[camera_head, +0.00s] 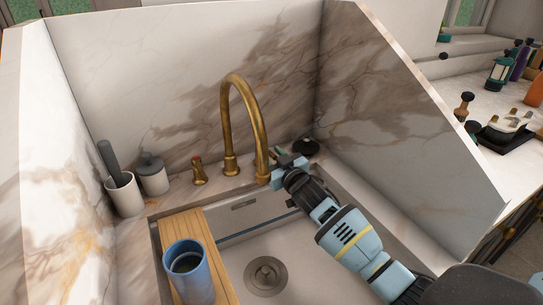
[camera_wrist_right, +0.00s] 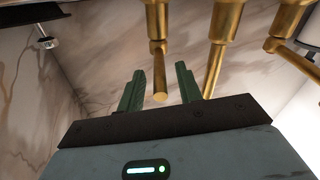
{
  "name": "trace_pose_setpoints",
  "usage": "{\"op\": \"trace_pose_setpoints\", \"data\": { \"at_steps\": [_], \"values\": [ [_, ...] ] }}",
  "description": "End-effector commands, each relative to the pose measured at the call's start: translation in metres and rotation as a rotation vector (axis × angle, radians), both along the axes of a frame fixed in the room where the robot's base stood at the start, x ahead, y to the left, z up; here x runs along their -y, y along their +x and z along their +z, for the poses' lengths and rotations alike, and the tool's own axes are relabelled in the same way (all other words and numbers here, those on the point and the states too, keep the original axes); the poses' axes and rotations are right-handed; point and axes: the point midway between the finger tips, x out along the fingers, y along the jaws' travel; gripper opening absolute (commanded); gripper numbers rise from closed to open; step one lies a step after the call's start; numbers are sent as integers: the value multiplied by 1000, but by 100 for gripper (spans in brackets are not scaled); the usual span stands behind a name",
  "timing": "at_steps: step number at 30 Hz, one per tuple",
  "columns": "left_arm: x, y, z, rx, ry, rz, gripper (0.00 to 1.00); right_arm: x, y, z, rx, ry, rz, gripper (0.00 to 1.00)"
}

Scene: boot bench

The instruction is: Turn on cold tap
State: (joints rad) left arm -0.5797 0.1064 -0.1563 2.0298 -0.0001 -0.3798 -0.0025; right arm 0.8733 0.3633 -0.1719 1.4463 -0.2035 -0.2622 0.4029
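A tall curved brass spout (camera_head: 256,120) stands behind the sink. A brass tap with a red mark (camera_head: 198,172) stands to its left. On its right, my right gripper (camera_head: 278,154) reaches in and hides what is there in the head view. In the right wrist view, my open green fingers (camera_wrist_right: 159,88) stand on either side of the lower end of a brass tap handle (camera_wrist_right: 158,60). Gaps show on both sides of the handle; how deep it sits between the fingers I cannot tell. The spout also shows there (camera_wrist_right: 222,40). My left gripper is out of view.
A wooden board (camera_head: 180,226) spans the sink (camera_head: 318,268) on the left, bearing a blue cup (camera_head: 189,270). A holder (camera_head: 125,195) and lidded jar (camera_head: 153,175) stand at the back left. Marble walls (camera_head: 395,110) close in the back and right.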

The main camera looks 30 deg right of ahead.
Motion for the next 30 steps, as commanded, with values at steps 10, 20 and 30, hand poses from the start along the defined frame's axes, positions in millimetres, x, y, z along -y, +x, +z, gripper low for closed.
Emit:
{"op": "trace_pose_setpoints", "data": {
  "at_steps": [10, 20, 30],
  "values": [
    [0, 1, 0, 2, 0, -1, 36, 0, 7, 0, 0, 0, 0, 35],
    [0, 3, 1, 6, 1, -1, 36, 0, 7, 0, 0, -1, 0, 2],
    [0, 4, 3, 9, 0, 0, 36, 3, 6, 1, -1, -2, 3, 0]
  ]
}}
